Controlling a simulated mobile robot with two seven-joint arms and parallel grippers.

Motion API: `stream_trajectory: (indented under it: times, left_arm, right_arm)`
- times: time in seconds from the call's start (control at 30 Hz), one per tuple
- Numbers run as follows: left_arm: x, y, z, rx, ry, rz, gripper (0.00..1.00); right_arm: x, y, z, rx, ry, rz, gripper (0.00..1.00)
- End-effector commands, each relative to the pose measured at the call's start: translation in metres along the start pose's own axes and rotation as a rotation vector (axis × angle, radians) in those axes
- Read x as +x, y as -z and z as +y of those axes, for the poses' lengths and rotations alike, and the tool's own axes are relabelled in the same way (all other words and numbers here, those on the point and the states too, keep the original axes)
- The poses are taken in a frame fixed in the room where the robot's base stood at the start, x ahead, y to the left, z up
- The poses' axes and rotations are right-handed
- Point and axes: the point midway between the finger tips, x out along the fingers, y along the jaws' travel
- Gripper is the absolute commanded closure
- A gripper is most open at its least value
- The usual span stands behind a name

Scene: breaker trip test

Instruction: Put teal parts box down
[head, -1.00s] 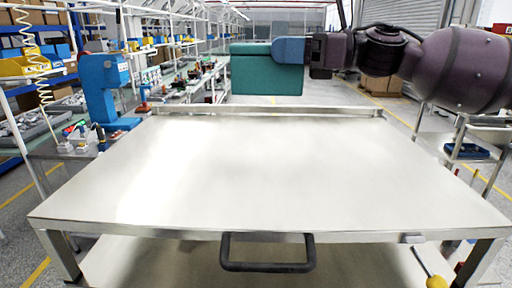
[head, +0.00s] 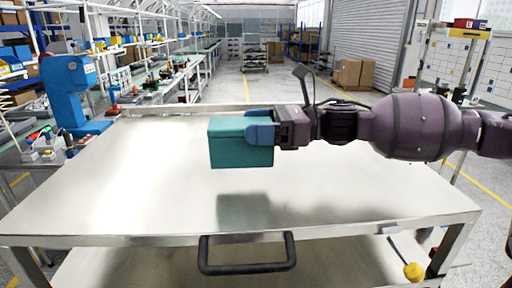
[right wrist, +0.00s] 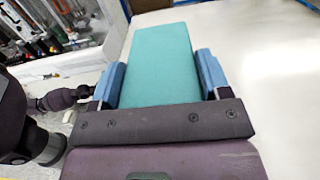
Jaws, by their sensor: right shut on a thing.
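The teal parts box (head: 238,143) is held in my right gripper (head: 262,134), above the metal-topped table (head: 330,205). Its reflection shows on the tabletop below it, with a gap between. In the right wrist view the box (right wrist: 160,62) lies between the two blue fingers of the right gripper (right wrist: 160,82), which touch or nearly touch its sides. The box looks about level. My left gripper is in neither view.
The tabletop is otherwise bare, with a raised rim at the back and a black handle (head: 247,268) at the front. A blue machine (head: 72,92) stands left of the table. A yellow-ended tool (head: 413,271) is at the lower right.

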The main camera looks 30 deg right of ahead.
Motion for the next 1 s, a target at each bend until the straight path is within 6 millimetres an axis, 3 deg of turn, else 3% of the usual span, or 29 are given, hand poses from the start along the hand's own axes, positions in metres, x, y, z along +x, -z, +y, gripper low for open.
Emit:
stream_trajectory:
  times: [0.43, 0.9, 0.93, 1.0]
  left_arm:
    - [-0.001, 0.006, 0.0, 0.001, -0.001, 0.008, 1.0]
    - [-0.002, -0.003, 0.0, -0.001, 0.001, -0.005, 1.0]
    - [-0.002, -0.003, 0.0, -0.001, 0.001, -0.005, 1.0]
    - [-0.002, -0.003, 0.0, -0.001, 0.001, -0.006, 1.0]
  right_arm:
    - [0.0, 0.044, 0.0, 0.002, 0.0, -0.001, 0.63]
    - [0.0, 0.051, 0.0, -0.001, 0.0, -0.001, 0.63]
    - [0.0, 0.051, 0.0, 0.0, 0.0, 0.0, 0.27]
    - [0.0, 0.051, 0.0, 0.0, 0.0, 0.0, 0.16]
